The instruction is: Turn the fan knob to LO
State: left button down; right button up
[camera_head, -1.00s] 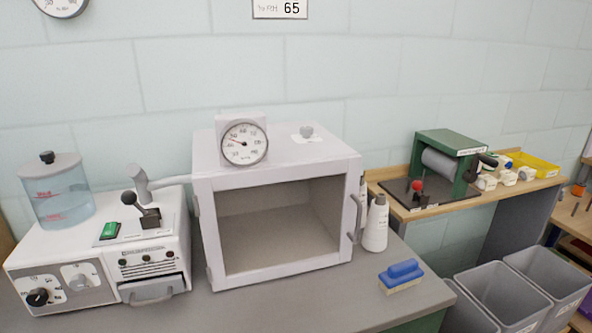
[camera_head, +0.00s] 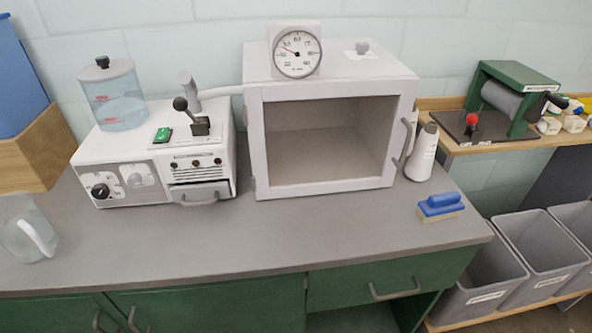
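A white control unit (camera_head: 222,143) stands on the grey bench at the left. Its front has a black round knob (camera_head: 100,191) at the lower left and a white dial (camera_head: 136,177) beside it. Labels around them are too small to read, so I cannot tell which is the fan knob or where it points. A black-balled lever (camera_head: 181,105) and a green switch (camera_head: 162,135) are on its top. A white open-fronted chamber (camera_head: 404,95) with a round gauge (camera_head: 297,52) on top stands to its right. Neither gripper is in view.
The bench front (camera_head: 250,262) is clear. A clear jug (camera_head: 27,230) stands at the left, below a wooden box (camera_head: 45,160). A blue brush (camera_head: 440,205) and a white bottle (camera_head: 423,153) are at the right. Grey bins (camera_head: 540,250) stand right of the bench.

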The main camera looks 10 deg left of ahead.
aim_at(134, 180)
jog(key=u, duration=1.4)
